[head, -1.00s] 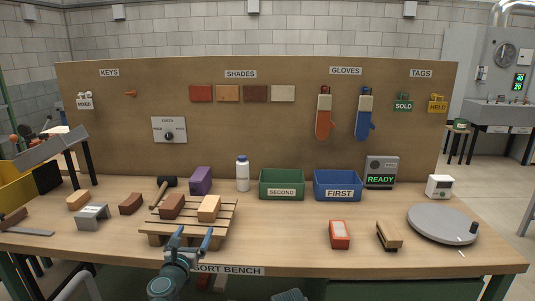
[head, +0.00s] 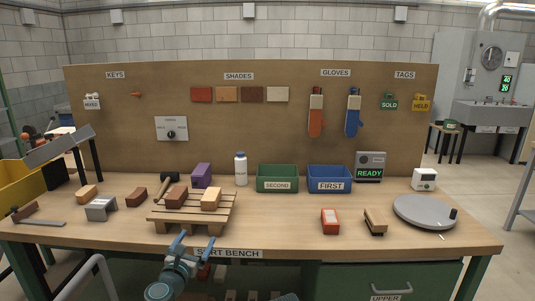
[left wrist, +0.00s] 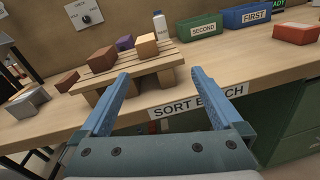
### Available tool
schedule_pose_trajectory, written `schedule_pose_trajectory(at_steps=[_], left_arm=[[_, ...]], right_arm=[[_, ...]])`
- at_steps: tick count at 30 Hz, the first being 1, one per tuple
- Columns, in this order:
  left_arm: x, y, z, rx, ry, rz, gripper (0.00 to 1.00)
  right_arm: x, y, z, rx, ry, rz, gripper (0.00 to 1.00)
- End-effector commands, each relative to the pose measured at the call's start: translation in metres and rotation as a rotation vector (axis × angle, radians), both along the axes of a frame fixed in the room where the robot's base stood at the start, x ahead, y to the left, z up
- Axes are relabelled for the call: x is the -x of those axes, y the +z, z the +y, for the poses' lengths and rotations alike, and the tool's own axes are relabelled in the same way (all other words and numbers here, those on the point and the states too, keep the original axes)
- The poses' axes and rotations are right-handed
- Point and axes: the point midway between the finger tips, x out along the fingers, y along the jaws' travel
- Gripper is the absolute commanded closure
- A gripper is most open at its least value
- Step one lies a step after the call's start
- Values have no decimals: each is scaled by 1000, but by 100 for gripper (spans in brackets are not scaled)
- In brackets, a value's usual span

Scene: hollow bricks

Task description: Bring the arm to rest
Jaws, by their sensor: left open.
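My left gripper (head: 192,246) is open and empty. It is in front of the bench's front edge, just below the wooden pallet, in the head view. In the left wrist view its two blue fingers (left wrist: 158,100) are spread wide with nothing between them. The wooden pallet (head: 165,225) stands on the workbench (head: 280,233) with a dark brown brick (head: 176,196) and a light tan brick (head: 211,199) on it. The same pallet shows in the left wrist view (left wrist: 130,70) beyond the fingers. My right gripper is not clearly visible in any view.
A green SECOND bin (head: 277,178) and a blue FIRST bin (head: 330,178) stand at the back. A grey turntable (head: 423,211) is at the right. Several bricks and a grey metal block (head: 101,208) lie at the left. Bench space between the pallet and the red box (head: 330,222) is clear.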

Motion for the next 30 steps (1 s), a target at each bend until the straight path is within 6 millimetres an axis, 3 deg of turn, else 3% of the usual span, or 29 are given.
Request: schedule_pose_trajectory(at_steps=[11, 17, 20, 24, 30], left_arm=[[10, -32, -58, -509, -265, 21, 0], [34, -79, -98, -986, -557, 31, 0], [59, -118, -112, -1313, -801, 31, 0], [103, -170, -105, -1722, -1198, 27, 0], [158, -207, -67, -2042, -1722, 25, 0]], right_arm=[[0, 0, 0, 0, 0, 0, 50], [0, 0, 0, 0, 0, 0, 50], [0, 0, 0, 0, 0, 0, 50], [0, 0, 0, 0, 0, 0, 50], [0, 0, 0, 0, 0, 0, 50]])
